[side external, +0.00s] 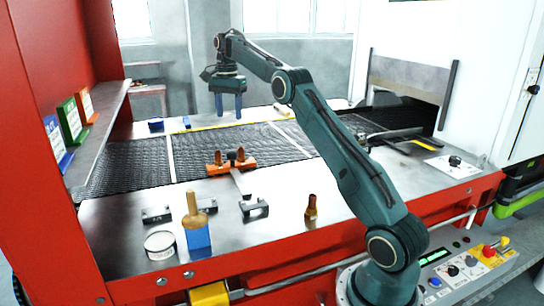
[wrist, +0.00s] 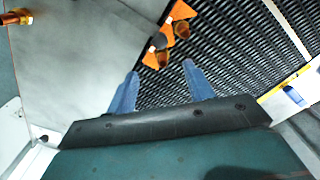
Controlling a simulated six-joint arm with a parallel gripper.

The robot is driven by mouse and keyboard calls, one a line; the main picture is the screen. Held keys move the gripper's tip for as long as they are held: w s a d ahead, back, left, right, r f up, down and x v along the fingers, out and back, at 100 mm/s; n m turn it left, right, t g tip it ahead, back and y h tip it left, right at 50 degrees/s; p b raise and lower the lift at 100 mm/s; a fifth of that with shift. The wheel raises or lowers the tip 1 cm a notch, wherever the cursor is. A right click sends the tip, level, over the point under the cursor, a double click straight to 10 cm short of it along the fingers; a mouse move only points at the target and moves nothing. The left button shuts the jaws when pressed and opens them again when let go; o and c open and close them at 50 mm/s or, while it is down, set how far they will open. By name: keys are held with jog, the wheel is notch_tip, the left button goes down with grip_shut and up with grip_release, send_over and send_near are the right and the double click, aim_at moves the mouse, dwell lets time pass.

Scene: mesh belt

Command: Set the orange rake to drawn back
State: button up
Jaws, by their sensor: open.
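The orange rake (side external: 218,170) lies at the near edge of the dark mesh belt (side external: 120,168) in the side view. Its head carries two brown knobs, and a pale grey handle runs from it onto the near metal deck. In the wrist view the rake (wrist: 181,12) shows at the top, beyond my fingertips. My gripper (side external: 229,106) points down with its blue fingers apart, above the far side of the belt, behind the rake and apart from it. In the wrist view my gripper (wrist: 160,72) is empty, with mesh belt between the fingers.
On the near deck stand a wood-handled blue tool (side external: 197,235), a round tin (side external: 160,245), dark brackets (side external: 255,208) and a brown peg (side external: 311,207). A dark-handled tool (side external: 390,134) lies near the right opening. Small blue blocks (side external: 155,125) sit on the far ledge.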

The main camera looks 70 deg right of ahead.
aim_at(232, 151)
jog(key=shift+f, duration=0.15)
jog(key=shift+f, duration=6.75)
grip_shut()
